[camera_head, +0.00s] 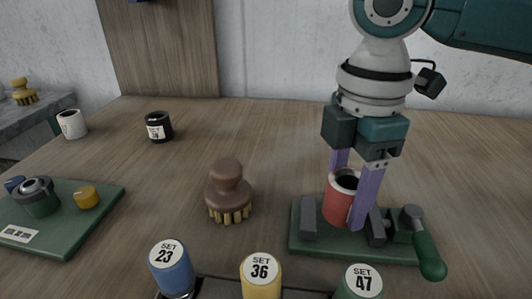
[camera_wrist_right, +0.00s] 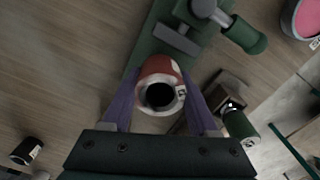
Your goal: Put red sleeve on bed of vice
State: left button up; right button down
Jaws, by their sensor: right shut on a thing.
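The red sleeve (camera_head: 341,200) is upright between the purple fingers of my right gripper (camera_head: 354,196), which is shut on it. It also shows in the right wrist view (camera_wrist_right: 160,86), with its dark bore facing the camera. The green vice (camera_head: 342,246) has a grey fixed jaw (camera_head: 308,217) left of the sleeve and a grey moving jaw (camera_head: 376,226) right of it. The sleeve is over the bed between the jaws; I cannot tell whether its base touches the bed. My left gripper is not in view.
The vice's green handle (camera_head: 430,256) sticks out at the right front. A brown brush (camera_head: 229,192) stands left of the vice. Blue (camera_head: 171,270), yellow (camera_head: 261,275) and green (camera_head: 361,283) labelled sleeves stand along the front. A black sleeve (camera_head: 158,127) stands farther back.

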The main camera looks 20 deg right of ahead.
jog(key=shift+f, duration=1.15)
jog(key=shift+f, duration=0.1)
jog(key=shift+c, duration=0.8)
grip_release()
notch_tip(320, 180, up, 12)
jog(key=p, duration=0.1)
jog(key=shift+p, duration=0.35)
